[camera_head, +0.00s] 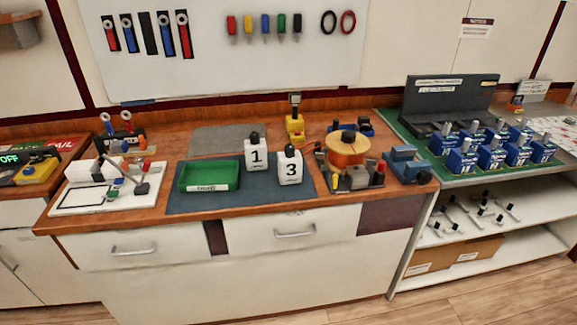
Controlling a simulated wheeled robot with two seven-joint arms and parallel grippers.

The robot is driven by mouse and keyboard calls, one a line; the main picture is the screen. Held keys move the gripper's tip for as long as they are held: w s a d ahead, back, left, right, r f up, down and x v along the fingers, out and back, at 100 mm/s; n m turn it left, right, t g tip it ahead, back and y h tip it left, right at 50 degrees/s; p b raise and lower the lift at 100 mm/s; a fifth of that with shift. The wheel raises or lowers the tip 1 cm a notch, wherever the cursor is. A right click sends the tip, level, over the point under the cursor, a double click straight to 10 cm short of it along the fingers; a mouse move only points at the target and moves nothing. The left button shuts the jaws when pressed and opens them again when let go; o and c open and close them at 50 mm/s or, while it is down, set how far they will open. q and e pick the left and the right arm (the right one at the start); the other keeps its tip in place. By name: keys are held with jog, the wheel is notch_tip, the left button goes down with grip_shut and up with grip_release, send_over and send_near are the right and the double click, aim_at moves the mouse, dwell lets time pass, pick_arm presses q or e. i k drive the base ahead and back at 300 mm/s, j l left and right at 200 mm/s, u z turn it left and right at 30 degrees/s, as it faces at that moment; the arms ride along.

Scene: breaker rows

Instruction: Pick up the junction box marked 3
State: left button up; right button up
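The junction box marked 3 (290,168) is a small white box with a black knob on top. It stands upright on the dark blue-grey mat (230,204) on the wooden workbench. A similar white box marked 1 (256,156) stands to its left and slightly farther back, close beside it. Neither of my grippers shows in the head view.
A green tray (209,177) sits on the mat, left of the boxes. An orange spool (347,150) and tools stand close on the right. A blue vise (404,166) is farther right. Several blue boxes (491,156) fill the right-hand table. The mat's front strip is clear.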

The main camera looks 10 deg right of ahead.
aim_at(290, 167)
jog(key=i+j, duration=0.15)
jog(key=i, duration=0.3)
jog(key=i+z, duration=0.15)
jog(key=z, duration=0.2)
jog(key=i+j+z, duration=0.1)
jog(key=z, duration=0.25)
jog(key=i+j+z, duration=0.1)
jog(key=z, duration=0.25)
jog(key=j, duration=0.1)
